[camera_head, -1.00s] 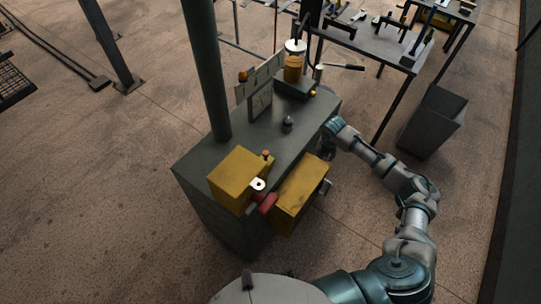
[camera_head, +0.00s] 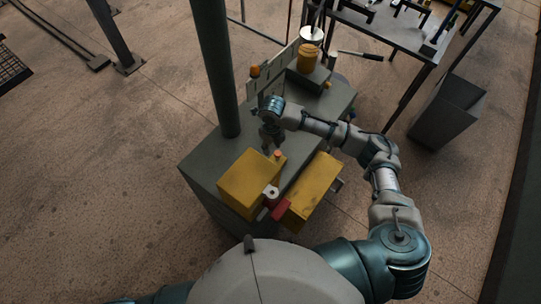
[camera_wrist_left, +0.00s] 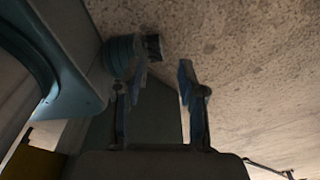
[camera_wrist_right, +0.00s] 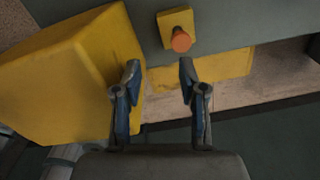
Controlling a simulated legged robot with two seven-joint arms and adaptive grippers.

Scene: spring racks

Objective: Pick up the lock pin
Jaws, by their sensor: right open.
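No part is clearly recognisable as the lock pin. An orange-tipped piece (camera_head: 277,154) stands by the yellow box (camera_head: 245,180) on the grey bench. In the right wrist view the orange tip (camera_wrist_right: 181,40) sits on a small yellow base, just beyond my right fingers. My right gripper (camera_wrist_right: 158,75) is open and empty, with its fingers pointing towards that piece. In the head view my right gripper (camera_head: 268,145) hangs over the bench behind the yellow box. My left gripper (camera_wrist_left: 162,75) is open and empty; it is outside the head view.
A second yellow box (camera_head: 315,186) sticks out from the bench's front, with a red part (camera_head: 281,210) between the boxes. A dark green post (camera_head: 212,70) rises at the bench's left. A yellow jar (camera_head: 305,60) stands at the back. A tool table (camera_head: 385,40) stands farther right.

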